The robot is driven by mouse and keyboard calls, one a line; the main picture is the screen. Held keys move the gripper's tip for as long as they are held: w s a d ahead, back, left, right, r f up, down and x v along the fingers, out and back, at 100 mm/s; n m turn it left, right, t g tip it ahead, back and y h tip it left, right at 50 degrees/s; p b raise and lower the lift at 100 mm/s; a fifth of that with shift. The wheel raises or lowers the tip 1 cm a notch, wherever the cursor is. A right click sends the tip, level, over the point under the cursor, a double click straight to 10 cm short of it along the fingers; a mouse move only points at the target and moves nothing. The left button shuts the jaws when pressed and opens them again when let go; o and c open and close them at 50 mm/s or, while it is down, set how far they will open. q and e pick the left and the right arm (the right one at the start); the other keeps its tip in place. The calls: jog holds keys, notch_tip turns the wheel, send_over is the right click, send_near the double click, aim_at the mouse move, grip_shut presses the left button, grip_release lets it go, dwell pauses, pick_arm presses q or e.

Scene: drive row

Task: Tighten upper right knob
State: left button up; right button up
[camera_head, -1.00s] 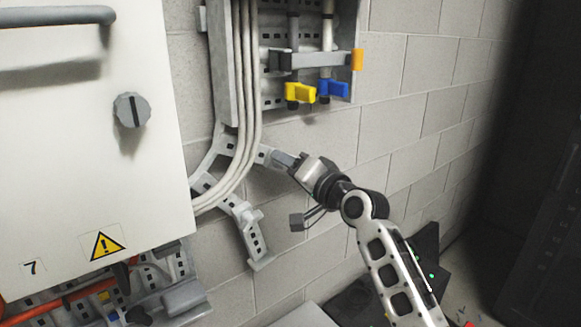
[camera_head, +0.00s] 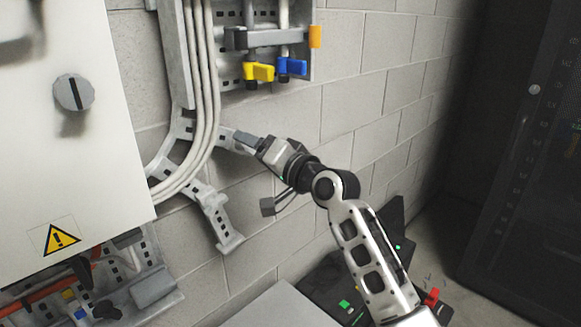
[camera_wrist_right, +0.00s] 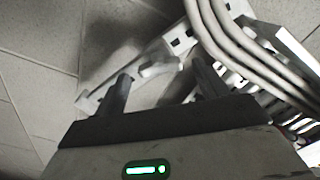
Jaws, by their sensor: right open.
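A pale slotted bracket (camera_head: 182,135) spreads its arms on the wall around the bent cables. My right gripper (camera_head: 248,140) is at the outer end of its upper right arm and covers that end, so no knob shows there in the head view. A light grey knob (camera_head: 207,198) sits on the lower right arm. In the right wrist view my right gripper (camera_wrist_right: 163,88) is open. A pale winged knob (camera_wrist_right: 160,68) on a slotted arm shows beyond and between its fingers; I cannot tell which arm it is. My left gripper is not in view.
White cables (camera_head: 206,90) run down close left of the gripper. A yellow valve handle (camera_head: 259,72) and a blue one (camera_head: 292,67) are above. A white cabinet (camera_head: 60,150) with a grey rotary switch (camera_head: 73,92) is left. The block wall (camera_head: 355,95) is bare to the right.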

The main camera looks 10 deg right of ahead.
jog(key=b+v, duration=0.2)
jog(key=v, duration=1.2)
jog(key=shift+s, duration=0.1)
jog(key=s+d+f+n+g+h, duration=0.1)
jog(key=s+f+h, duration=0.25)
jog(key=f, duration=0.85)
jog(key=s+d+f+n+g+h, duration=0.15)
jog(key=s+f, duration=0.25)
jog(key=f, duration=0.8)
jog(key=s+f+n+g+h, duration=0.2)
jog(key=s+f+n, duration=0.1)
jog(key=s+f, duration=1.1)
jog(key=shift+s, duration=0.5)
